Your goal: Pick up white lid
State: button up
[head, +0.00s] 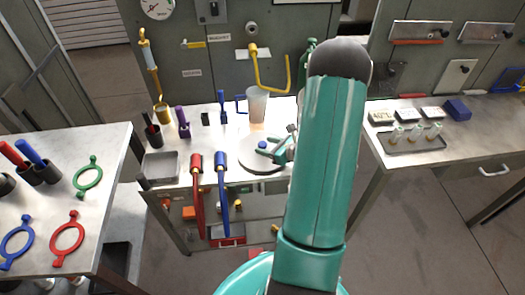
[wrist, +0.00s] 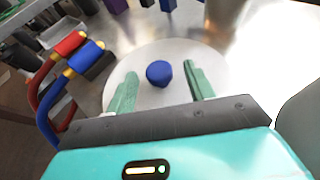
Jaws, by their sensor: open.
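The white lid (head: 250,158) is a flat round disc with a blue knob (head: 262,145) at its centre. It lies on the middle workbench. In the wrist view the lid (wrist: 168,51) fills the centre, and its blue knob (wrist: 159,74) sits between my two green fingers. My gripper (wrist: 160,71) is open, with one finger on each side of the knob and a gap to both. In the head view my gripper (head: 284,147) is over the right part of the lid. My arm hides the bench to the right of it.
A clear cup (head: 257,105) stands behind the lid, near a yellow pipe (head: 268,72). A grey tray (head: 161,166) is at the left. A side table holds a vial rack (head: 414,141).

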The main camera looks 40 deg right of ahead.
jog(key=x, duration=0.2)
jog(key=shift+w+f, duration=0.1)
jog(key=shift+w, duration=0.15)
jog(key=c, duration=1)
jog(key=shift+c, duration=0.2)
